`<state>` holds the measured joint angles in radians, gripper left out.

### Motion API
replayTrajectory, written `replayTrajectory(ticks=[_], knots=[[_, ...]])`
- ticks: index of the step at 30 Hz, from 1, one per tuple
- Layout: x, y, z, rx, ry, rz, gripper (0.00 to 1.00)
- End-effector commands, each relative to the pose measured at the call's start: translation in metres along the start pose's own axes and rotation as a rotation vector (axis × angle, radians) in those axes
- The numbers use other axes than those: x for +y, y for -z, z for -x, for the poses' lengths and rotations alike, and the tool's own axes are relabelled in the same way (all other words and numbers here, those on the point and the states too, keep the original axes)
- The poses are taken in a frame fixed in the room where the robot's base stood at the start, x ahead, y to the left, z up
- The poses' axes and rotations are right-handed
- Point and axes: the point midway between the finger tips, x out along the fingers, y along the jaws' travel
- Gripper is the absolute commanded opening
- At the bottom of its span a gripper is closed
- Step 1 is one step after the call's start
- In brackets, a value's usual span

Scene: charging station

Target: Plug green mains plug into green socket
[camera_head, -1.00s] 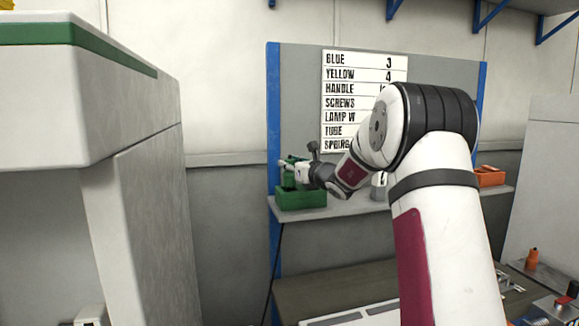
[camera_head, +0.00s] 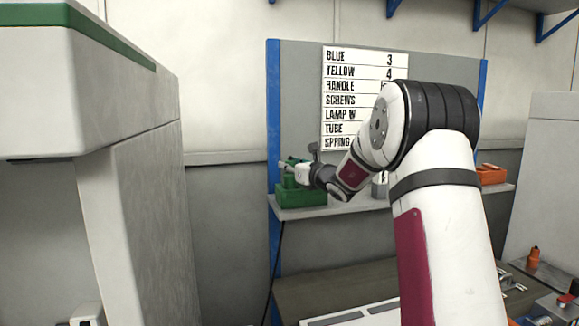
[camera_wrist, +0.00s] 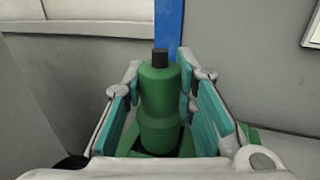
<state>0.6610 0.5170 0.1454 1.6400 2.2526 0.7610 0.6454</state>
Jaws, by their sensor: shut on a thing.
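The green mains plug (camera_wrist: 158,97) stands upright between my fingers in the wrist view, with a black tip at its top. My gripper (camera_wrist: 160,68) is shut on it, with a teal pad on either side. In the head view my gripper (camera_head: 288,169) is small and sits just over an open green box (camera_head: 301,198) on the shelf. Part of that green box also shows under the fingers in the wrist view (camera_wrist: 262,146). The plug's lower end is hidden. I cannot make out a green socket in either view.
The shelf (camera_head: 340,207) also bears an orange box (camera_head: 491,175) at its right. A sign (camera_head: 345,90) hangs on the grey back panel. A large cabinet (camera_head: 140,180) stands close at left. Below is a workbench (camera_head: 330,285) with orange items at right.

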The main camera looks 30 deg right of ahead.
Motion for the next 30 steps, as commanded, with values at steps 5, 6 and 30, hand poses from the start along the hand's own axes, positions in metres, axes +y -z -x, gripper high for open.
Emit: replayTrajectory(ticks=[5, 6, 30], knots=[[0.0, 0.005, 0.0, 0.0, 0.0, 0.0, 0.0], [0.0, 0.006, 0.0, 0.0, 0.0, 0.0, 0.0], [0.0, 0.018, 0.0, 0.0, 0.0, 0.0, 0.49]])
